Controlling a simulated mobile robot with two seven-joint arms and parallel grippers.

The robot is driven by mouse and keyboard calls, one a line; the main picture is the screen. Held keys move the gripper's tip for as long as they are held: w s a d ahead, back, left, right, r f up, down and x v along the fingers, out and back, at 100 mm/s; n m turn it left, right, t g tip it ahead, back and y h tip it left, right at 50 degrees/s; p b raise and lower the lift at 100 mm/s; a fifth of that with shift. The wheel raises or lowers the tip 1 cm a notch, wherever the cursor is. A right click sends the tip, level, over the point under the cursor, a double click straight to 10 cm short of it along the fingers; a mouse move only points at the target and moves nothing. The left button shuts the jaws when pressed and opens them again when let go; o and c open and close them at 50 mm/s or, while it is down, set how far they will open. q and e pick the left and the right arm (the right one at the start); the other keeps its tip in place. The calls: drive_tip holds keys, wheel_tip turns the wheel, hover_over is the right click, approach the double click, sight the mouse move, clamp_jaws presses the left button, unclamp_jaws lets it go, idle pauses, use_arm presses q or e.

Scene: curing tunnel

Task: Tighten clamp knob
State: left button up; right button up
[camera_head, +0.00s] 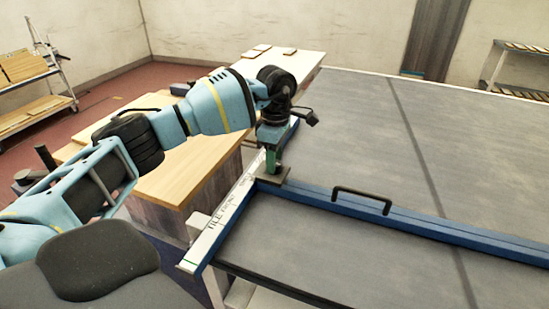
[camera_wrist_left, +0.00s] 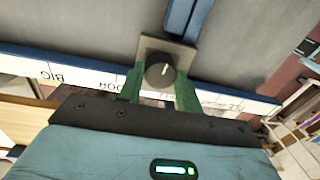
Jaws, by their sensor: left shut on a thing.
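The clamp knob (camera_wrist_left: 160,75) is dark and round with a pale pointer line. It sits on a grey-brown clamp plate (camera_wrist_left: 150,46) at the end of a blue bar, over the white marked rail. My left gripper (camera_wrist_left: 160,88) has green fingers on either side of the knob and is shut on it. In the head view my left gripper (camera_head: 272,160) points down onto the clamp plate (camera_head: 286,185), and the knob is hidden there by the fingers. My right gripper is not in view.
The blue bar (camera_head: 450,232) with a black handle (camera_head: 362,197) crosses the large grey table (camera_head: 370,120). The white rail (camera_head: 225,222) with printed lettering runs along the table's left edge. A wooden-topped bench (camera_head: 190,178) stands to the left, behind my arm.

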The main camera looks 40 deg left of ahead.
use_arm(q)
drive_tip(key=shift+m, duration=0.7)
drive_tip(key=o, duration=1)
drive_tip(key=shift+w+r, duration=0.2)
drive_tip(key=shift+r, duration=3.7)
